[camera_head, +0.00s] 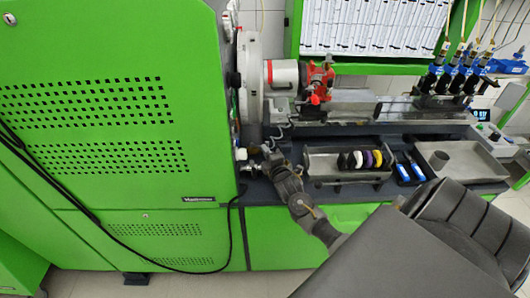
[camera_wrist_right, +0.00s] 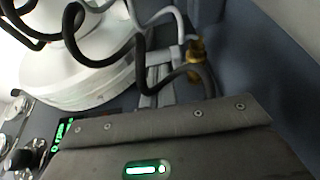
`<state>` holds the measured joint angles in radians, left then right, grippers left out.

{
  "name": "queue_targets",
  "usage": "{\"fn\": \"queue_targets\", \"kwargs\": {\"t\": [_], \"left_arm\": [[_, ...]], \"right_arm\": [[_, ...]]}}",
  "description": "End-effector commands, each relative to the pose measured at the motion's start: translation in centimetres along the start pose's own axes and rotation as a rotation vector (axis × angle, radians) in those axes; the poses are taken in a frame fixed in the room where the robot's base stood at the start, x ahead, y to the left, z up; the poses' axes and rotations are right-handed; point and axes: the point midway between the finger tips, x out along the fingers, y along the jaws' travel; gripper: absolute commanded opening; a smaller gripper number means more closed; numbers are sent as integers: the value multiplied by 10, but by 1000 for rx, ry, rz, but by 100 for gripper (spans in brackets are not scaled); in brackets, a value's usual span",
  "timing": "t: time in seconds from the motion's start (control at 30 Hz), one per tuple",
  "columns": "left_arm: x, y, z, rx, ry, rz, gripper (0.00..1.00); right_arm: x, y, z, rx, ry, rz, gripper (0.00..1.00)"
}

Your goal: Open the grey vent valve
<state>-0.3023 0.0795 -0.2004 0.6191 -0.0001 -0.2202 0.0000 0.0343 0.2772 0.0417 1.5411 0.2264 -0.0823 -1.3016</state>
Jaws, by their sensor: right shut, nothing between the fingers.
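My right gripper (camera_head: 270,158) reaches the left end of the bench, close to the side of the green cabinet. It is shut, with nothing held. Small metal fittings (camera_head: 250,167) sit just left of it on the bench edge; I cannot tell for certain which of them is the grey vent valve, as the gripper partly covers that spot. In the right wrist view, a brass fitting (camera_wrist_right: 196,58) with a dark hose shows above the dark gripper body (camera_wrist_right: 170,145), near a large white round part (camera_wrist_right: 75,60). The fingertips are not clear there. My left gripper is not in view.
The green cabinet (camera_head: 110,110) stands close on the left, with a black cable hanging down its front. A metal tray (camera_head: 322,163) with several coloured rings lies to the right. A red-and-white pump part (camera_head: 285,75) is above. A second tray (camera_head: 480,165) stands further right.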

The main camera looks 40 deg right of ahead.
Motion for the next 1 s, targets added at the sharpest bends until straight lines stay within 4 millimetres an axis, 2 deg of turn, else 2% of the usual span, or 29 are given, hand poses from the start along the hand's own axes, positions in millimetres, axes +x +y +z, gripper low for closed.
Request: {"fn": "queue_targets", "kwargs": {"t": [0.1, 0.5, 0.67, 0.8, 1.0], "left_arm": [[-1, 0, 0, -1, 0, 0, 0], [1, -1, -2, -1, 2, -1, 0], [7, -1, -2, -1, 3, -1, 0], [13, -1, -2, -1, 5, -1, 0], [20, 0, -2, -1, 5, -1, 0]], "right_arm": [[6, 1, 15, -6, -3, 1, 0], [2, 0, 15, -1, -1, 1, 0], [-22, -2, 15, -1, 0, -1, 0], [-52, -3, 16, -1, 0, -2, 0], [-85, -2, 16, 0, -1, -1, 0]]}}
